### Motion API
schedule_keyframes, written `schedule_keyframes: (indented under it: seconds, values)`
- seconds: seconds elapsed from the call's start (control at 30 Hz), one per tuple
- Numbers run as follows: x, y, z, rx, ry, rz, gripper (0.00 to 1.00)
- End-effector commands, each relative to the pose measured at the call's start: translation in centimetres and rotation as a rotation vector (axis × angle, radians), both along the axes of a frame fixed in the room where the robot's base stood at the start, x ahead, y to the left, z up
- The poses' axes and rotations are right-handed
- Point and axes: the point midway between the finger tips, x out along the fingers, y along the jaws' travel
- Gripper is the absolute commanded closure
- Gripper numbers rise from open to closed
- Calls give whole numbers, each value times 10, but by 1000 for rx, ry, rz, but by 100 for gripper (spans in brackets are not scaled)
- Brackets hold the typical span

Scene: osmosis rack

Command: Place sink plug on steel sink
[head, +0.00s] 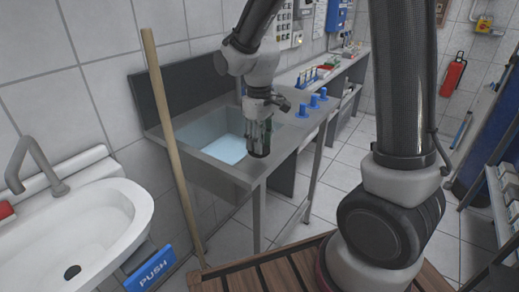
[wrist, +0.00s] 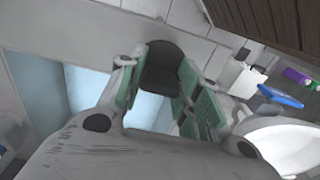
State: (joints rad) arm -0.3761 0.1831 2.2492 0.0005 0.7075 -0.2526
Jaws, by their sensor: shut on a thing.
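The sink plug (wrist: 162,66) is a dark, rounded piece between the green finger pads in the wrist view. In the head view it shows as a dark piece (head: 259,150) low in the fingers, partly hidden by them. My gripper (head: 260,140) is shut on it and points down over the front right part of the steel sink (head: 240,178). The sink has a grey steel top and a pale blue basin (head: 222,150) left of my gripper. The sink also shows under the fingers in the wrist view (wrist: 35,95). I cannot tell whether the plug touches the steel.
Blue cylinders (head: 316,100) stand on the steel top to the right. A wooden pole (head: 165,130) leans in front of the sink's left side. A white washbasin (head: 85,235) is at the lower left, with a blue PUSH bin (head: 150,268) beside it.

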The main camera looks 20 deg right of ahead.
Motion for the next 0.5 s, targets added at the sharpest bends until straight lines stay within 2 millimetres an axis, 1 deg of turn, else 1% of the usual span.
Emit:
schedule_keyframes:
  seconds: [0.03,0.1,0.2,0.5]
  values:
    - [-1,-1,-9,-2,6,0,90]
    - [-1,0,-19,-2,5,0,90]
    - [-1,0,-27,-1,3,0,90]
    - [0,0,-29,-1,1,0,90]
